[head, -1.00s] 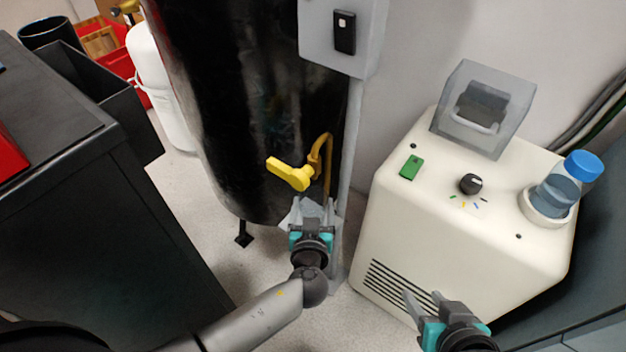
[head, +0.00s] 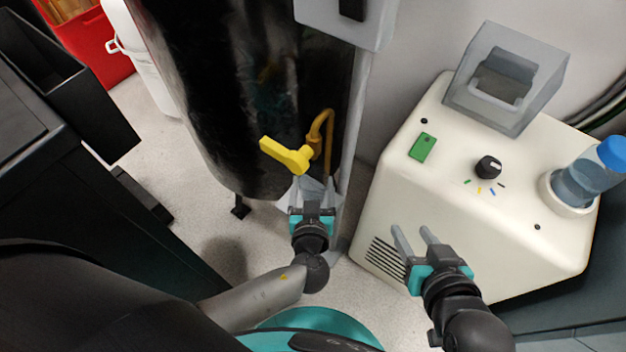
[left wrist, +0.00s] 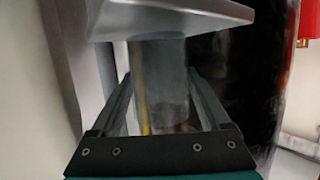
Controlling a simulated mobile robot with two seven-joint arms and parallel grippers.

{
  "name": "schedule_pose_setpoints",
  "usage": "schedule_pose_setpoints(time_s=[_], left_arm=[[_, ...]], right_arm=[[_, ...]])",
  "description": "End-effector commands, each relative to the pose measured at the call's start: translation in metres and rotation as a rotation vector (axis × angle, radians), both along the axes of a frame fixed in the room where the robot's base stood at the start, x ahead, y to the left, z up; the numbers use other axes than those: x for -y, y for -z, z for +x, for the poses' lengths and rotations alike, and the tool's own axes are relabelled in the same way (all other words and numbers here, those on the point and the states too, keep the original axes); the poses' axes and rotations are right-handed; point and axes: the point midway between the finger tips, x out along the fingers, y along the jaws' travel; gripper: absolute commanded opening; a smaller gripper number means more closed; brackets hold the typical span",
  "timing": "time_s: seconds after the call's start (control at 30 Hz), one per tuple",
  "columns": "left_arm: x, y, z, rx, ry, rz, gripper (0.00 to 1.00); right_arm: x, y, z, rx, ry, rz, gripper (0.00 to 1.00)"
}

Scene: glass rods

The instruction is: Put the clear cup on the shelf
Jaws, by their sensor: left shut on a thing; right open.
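The clear cup (left wrist: 170,95) shows in the left wrist view as a see-through shape between the two fingers. My left gripper (left wrist: 160,100) is shut on it. In the head view my left gripper (head: 313,190) is just below the yellow tap handle (head: 287,155) and its bent pipe, in front of the black tank. The cup is hard to make out there, as a faint pale shape between the fingers. My right gripper (head: 415,236) is open and empty, in front of the white machine's vented side. I cannot identify a shelf for certain.
The white machine (head: 400,195) stands right, with a grey holder (head: 507,80), a knob (head: 488,167) and a blue-capped bottle (head: 590,180) on top. A grey panel (head: 330,15) is above the tap. A dark cabinet (head: 70,200) stands left; bare floor shows between.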

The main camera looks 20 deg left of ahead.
Motion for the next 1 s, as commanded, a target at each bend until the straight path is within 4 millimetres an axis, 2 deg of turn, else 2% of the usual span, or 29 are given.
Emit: schedule_pose_setpoints(time_s=[0.37,0.4,0.5,1.0], left_arm=[[-0.0001,0.0023,0.0000,0.000,0.000,0.000,0.16],[-0.0001,0.0026,-0.0001,-0.001,0.000,0.000,0.81],[0.0000,0.0020,-0.0001,-0.001,0.000,0.000,0.92],[-0.0001,-0.0019,0.0022,-0.001,0.001,-0.001,0.92]], right_arm=[[-0.0053,0.0002,0.0014,0.035,-0.006,0.020,0.50],[-0.0061,-0.0005,0.0019,0.042,-0.007,0.023,0.50],[-0.0058,-0.0012,0.0020,0.041,-0.006,0.023,0.50],[0.0009,-0.0002,-0.0006,-0.006,0.000,-0.004,0.50]])
